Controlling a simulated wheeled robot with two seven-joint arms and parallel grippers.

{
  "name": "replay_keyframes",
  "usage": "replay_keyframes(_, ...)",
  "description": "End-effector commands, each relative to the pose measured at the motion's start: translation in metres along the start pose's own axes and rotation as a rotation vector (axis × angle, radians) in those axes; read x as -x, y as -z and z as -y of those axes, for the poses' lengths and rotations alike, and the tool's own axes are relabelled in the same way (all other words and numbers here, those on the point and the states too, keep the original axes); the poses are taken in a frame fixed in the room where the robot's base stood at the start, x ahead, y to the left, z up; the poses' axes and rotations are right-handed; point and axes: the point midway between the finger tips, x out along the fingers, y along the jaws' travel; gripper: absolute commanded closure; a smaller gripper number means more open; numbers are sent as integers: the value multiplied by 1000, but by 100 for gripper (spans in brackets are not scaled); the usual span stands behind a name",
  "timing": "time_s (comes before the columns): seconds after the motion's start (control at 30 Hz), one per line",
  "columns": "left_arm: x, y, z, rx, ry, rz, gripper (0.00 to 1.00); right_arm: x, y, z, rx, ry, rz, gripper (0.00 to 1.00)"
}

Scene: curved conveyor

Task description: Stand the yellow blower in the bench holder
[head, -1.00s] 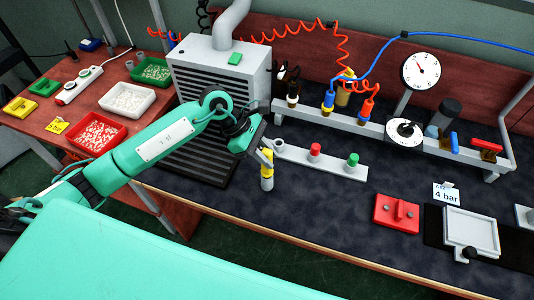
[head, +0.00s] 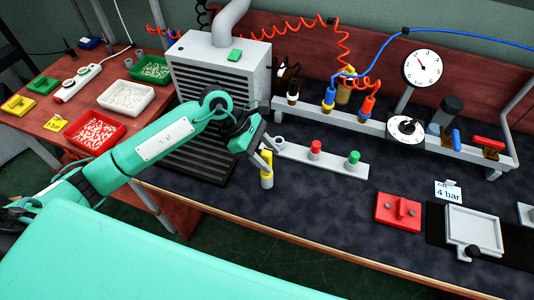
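The blower is at the front of the left end of a pale bench holder strip (head: 330,168). That strip has an open grey ring (head: 279,142) at its left end, a red piece (head: 315,147) and a green piece (head: 353,158). The blower is beside the ring, not in it. My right gripper is out of view.
A grey vented box (head: 218,65) stands behind my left arm. A raised rail (head: 385,131) with tools and hoses runs behind the strip. A red block (head: 397,212) and a grey tray (head: 473,230) lie to the right. The dark bench front is clear.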

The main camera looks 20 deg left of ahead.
Motion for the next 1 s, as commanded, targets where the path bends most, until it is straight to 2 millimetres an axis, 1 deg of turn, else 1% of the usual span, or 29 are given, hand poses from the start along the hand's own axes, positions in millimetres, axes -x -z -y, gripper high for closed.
replay_keyframes(0.17,4,1,0,0,0,-1,51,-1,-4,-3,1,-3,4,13)
replay_keyframes(0.27,15,2,-1,0,-4,-2,51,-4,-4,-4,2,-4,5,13)
replay_keyframes(0.37,34,2,-1,-1,-4,-4,51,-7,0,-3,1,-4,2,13)
replay_keyframes(0.6,90,2,-1,-1,-5,-3,51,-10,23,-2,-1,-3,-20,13)
replay_keyframes(0.7,109,2,-1,-1,-4,-2,51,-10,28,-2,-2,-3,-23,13)
replay_keyframes(0.8,123,2,0,0,-2,-2,51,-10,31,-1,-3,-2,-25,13)
replay_keyframes(0.9,133,1,0,0,-1,-1,51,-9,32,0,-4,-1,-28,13)
replay_keyframes(1.0,138,0,0,0,-1,-1,51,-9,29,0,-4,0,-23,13)
